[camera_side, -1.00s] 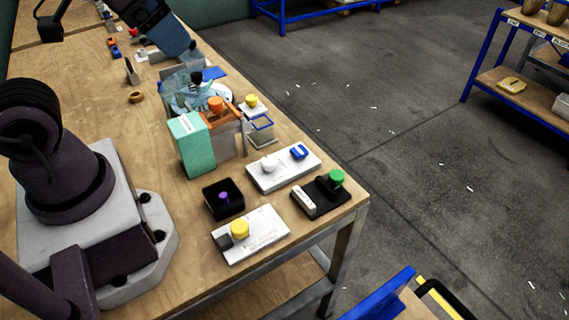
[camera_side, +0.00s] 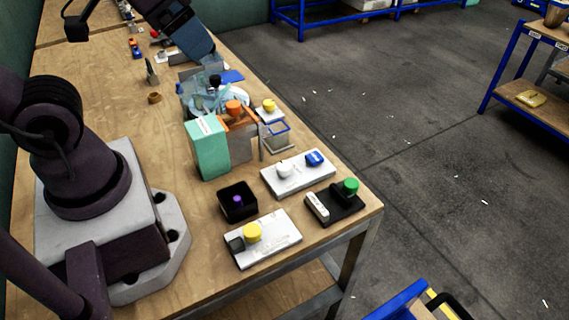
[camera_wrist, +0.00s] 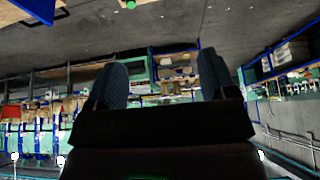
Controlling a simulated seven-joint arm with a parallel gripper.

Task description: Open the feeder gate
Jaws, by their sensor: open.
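My gripper (camera_wrist: 163,78) shows in the wrist view as two dark blue fingers, open and apart with nothing between them. In the side view a blue-grey part of my arm (camera_side: 183,35) reaches in from the top, above the bench. Below it stands a clear feeder-like assembly (camera_side: 203,97) with an orange knob (camera_side: 234,107) and orange bracket in front. I cannot tell which part is the feeder gate. My fingertips cannot be made out in the side view.
A teal carton (camera_side: 208,148) stands before the assembly. Nearer lie a black box with a purple knob (camera_side: 238,199), a yellow-knob plate (camera_side: 253,233), a white plate with a blue part (camera_side: 315,158) and a black plate with a green knob (camera_side: 351,186). The bench's left middle is mostly clear.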

